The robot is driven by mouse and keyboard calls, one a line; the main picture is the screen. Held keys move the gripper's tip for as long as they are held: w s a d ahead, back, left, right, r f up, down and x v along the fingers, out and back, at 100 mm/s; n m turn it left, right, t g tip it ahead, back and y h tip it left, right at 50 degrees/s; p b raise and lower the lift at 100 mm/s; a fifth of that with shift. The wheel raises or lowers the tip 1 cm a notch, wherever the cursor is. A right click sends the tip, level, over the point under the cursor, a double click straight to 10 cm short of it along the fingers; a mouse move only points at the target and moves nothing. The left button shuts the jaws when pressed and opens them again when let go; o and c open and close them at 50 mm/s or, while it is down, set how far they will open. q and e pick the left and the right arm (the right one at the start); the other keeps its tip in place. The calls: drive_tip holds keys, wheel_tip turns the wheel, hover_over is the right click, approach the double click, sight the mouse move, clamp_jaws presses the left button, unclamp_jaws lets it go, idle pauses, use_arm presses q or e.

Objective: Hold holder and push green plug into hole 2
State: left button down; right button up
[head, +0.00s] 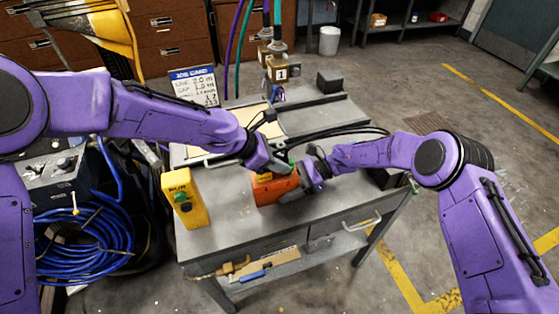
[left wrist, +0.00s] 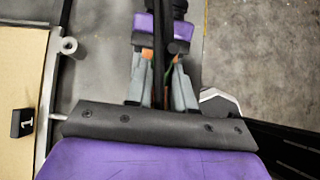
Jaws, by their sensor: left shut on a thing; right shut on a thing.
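The orange holder (head: 274,190) stands near the middle of the grey bench. My right gripper (head: 308,184) meets its right end and is shut on it. My left gripper (head: 276,168) is just above the holder, pointing down, and is shut on the green plug. Only a thin green sliver of the plug (left wrist: 174,66) shows between the fingers in the left wrist view, beside a dark hose. Bits of orange show past the fingertips there. The holes are hidden behind my grippers, so I cannot tell how the plug sits in hole 2.
A yellow box with a green button (head: 185,198) stands at the bench's left front. A job card (head: 195,87) stands behind. A block marked 1 (head: 280,72) is at the back. Black hoses (head: 340,130) arc behind my right gripper. The bench front (head: 240,232) is clear.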

use_arm(q)
drive_tip(key=shift+s+f, duration=0.15)
drive_tip(key=shift+f, duration=0.05)
idle(0.3)
drive_tip(key=shift+r, duration=0.15)
drive_tip(key=shift+r, duration=0.65)
idle(0.6)
drive_tip(key=shift+f, duration=0.8)
idle(0.8)
drive_tip(key=shift+r, duration=0.1)
drive_tip(key=shift+r, duration=0.7)
idle(0.6)
drive_tip(key=shift+f, duration=0.85)
idle(0.9)
